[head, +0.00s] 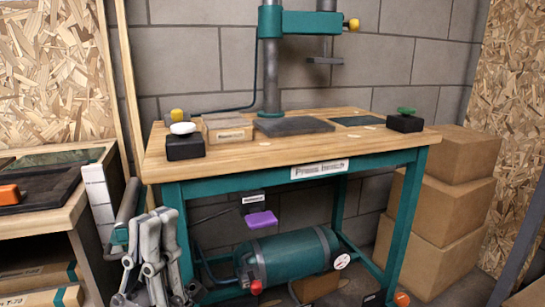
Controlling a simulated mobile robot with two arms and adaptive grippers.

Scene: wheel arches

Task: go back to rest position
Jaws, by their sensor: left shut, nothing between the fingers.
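My left gripper (157,222) is grey and shows at the lower left of the head view, in front of the left front leg of the press bench. Its fingers point upward in the picture, are shut and hold nothing. It appears clear of the bench top. My right gripper is not in view.
The press bench (225,160) has a wooden top and teal frame, with a press column (271,80) at the back. A teal tank (290,256) lies below. Stacked cardboard boxes (440,205) stand right. A wooden shelf unit (50,220) with an orange item (9,195) stands left.

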